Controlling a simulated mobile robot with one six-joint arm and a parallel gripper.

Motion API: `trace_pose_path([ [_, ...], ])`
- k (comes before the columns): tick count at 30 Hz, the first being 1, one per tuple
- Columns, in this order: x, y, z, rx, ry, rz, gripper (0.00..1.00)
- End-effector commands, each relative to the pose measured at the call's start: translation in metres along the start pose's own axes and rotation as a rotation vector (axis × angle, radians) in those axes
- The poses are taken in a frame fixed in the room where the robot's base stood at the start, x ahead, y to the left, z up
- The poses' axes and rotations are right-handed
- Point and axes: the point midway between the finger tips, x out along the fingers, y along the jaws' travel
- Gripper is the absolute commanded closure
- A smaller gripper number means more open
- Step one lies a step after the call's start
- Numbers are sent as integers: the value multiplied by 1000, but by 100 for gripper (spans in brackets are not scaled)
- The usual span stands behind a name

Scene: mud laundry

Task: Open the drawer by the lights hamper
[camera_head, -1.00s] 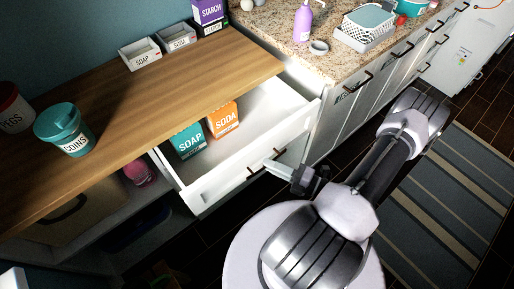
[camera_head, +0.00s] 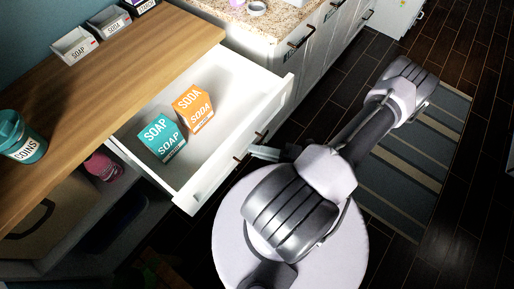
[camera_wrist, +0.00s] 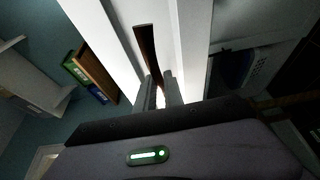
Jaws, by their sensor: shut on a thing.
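The white drawer (camera_head: 214,188) under the wooden counter is pulled well out. Inside stand a teal soap box (camera_head: 162,138) and an orange soda box (camera_head: 193,110). My gripper (camera_head: 264,152) is at the drawer's front, shut on its dark handle (camera_head: 238,157); my arm partly hides it in the head view. In the wrist view, my gripper's fingers (camera_wrist: 160,90) close around the brown handle (camera_wrist: 147,48) against the white front. I cannot make out a label naming the lights hamper.
The wooden counter (camera_head: 130,75) holds a teal coins tub (camera_head: 20,138) and small labelled bins (camera_head: 75,46). A granite counter (camera_head: 265,18) with white cabinets stands to the right. A striped rug (camera_head: 405,170) lies on the dark floor, which has free room at right.

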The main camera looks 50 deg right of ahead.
Motion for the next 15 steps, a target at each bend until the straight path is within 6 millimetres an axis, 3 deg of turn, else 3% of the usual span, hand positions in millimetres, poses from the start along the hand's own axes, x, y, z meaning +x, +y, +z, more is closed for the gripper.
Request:
trace_pose_path([
  [3,0,0,0,0,-1,0,100],
  [4,0,0,0,0,-1,0,85],
  [7,0,0,0,0,-1,0,66],
  [15,0,0,0,0,-1,0,65],
])
